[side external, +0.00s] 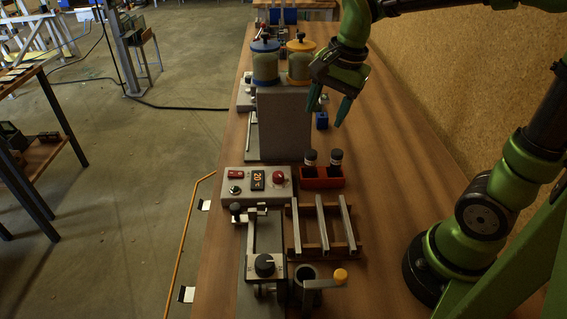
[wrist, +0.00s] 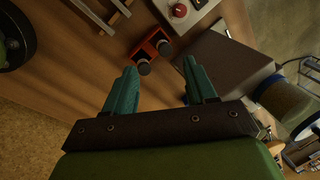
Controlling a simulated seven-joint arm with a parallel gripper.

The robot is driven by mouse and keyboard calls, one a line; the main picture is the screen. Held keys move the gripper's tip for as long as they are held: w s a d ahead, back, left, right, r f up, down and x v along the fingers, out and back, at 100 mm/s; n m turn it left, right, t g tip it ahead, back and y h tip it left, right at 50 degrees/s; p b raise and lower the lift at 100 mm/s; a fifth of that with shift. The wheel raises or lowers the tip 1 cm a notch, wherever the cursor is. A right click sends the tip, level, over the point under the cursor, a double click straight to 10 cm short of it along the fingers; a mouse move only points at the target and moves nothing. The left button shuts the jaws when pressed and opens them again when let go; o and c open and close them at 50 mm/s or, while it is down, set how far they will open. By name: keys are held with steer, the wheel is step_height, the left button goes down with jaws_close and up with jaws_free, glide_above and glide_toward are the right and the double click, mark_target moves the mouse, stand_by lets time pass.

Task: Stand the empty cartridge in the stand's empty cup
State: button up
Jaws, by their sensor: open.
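A small red stand (side external: 322,178) is on the bench in front of the grey block, and two dark-capped cartridges, a left one (side external: 310,158) and a right one (side external: 337,158), stand upright at its back. Dark openings show at its front. I cannot tell which cartridge is empty. In the wrist view the red stand (wrist: 150,43) and both cartridges (wrist: 143,67) lie beyond my fingertips. My gripper (side external: 328,100) is open, with nothing between its teal fingers, high above the bench and behind the stand. It also shows in the wrist view (wrist: 159,64).
A tall grey block (side external: 284,125) stands beside two jars with blue (side external: 265,65) and yellow (side external: 300,64) lids. A control box (side external: 256,185) sits left of the stand, and a barred rack (side external: 322,226) in front. Bare bench lies to the right.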

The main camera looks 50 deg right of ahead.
steer(key=s+a+r+n+t, duration=0.1)
steer(key=s+n+t, duration=0.1)
steer(key=s+n, duration=0.2)
steer(key=s+a+n+t+y, duration=0.1)
steer(key=s+a+n+t, duration=0.1)
steer(key=s+n, duration=0.3)
steer(key=shift+s+a+r+n+t, duration=0.2)
steer(key=shift+r+n+t, duration=0.15)
steer(key=shift+n, duration=0.65)
